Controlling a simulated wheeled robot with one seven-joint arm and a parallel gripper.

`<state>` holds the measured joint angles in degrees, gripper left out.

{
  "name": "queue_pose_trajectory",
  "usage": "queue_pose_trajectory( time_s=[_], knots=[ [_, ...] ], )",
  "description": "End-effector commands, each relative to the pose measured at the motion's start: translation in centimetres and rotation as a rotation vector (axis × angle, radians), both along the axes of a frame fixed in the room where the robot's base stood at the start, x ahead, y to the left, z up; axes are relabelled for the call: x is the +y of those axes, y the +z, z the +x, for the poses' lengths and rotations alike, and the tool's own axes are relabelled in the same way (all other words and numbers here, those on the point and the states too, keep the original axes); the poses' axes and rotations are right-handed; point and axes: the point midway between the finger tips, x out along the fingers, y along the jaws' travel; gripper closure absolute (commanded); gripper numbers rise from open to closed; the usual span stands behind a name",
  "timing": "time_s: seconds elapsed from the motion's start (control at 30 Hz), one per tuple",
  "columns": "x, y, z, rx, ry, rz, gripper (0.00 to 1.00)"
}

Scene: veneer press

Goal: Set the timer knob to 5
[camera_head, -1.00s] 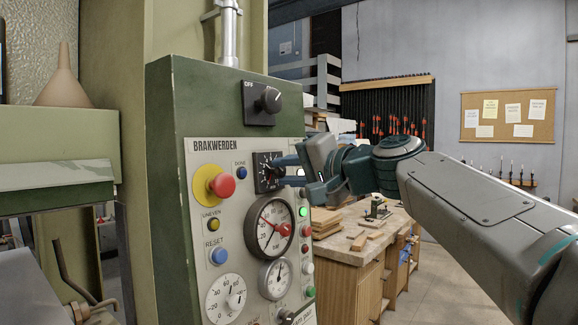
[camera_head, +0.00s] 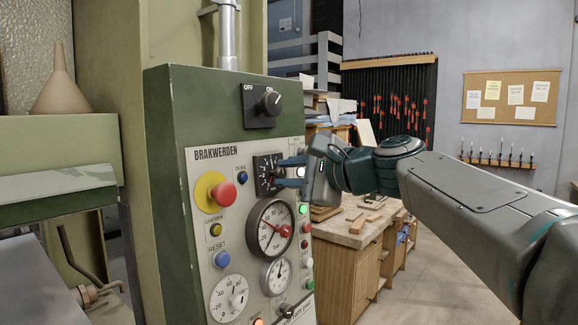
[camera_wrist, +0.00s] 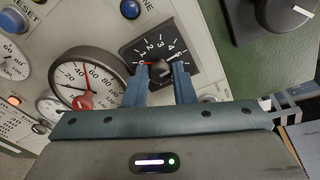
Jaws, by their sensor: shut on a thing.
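The timer knob (camera_wrist: 160,69) is a small dark knob at the middle of a black square dial plate (camera_wrist: 135,50) with white numbers up to 5. In the head view the dial plate (camera_head: 262,164) sits on the upper part of the panel, right of the red button. My gripper (camera_wrist: 163,76) is shut on the knob, one finger on each side. It reaches in from the right in the head view (camera_head: 282,175). The fingers cover part of the dial, and I cannot tell which number the knob points to.
Above the dial is a black OFF/ON switch (camera_head: 268,102). Left is a red button (camera_head: 223,192) on a yellow ring. Below is a large pressure gauge (camera_head: 276,226) with a red hub. Lit and coloured buttons line the panel's right edge. A wooden workbench (camera_head: 350,240) stands behind, right.

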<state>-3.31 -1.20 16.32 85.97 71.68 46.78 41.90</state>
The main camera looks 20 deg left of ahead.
Motion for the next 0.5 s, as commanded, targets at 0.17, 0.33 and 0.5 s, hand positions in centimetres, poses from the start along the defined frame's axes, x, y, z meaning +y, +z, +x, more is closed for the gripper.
queue_pose_trajectory(
  time_s=[0.17,0.33,0.5],
  knots=[
    [-0.04,0.06,0.06,0.050,-0.005,0.020,1.00],
    [-0.03,-0.01,0.06,0.071,-0.008,0.029,1.00],
    [-0.04,-0.06,0.06,0.075,-0.008,0.030,1.00]
  ],
)
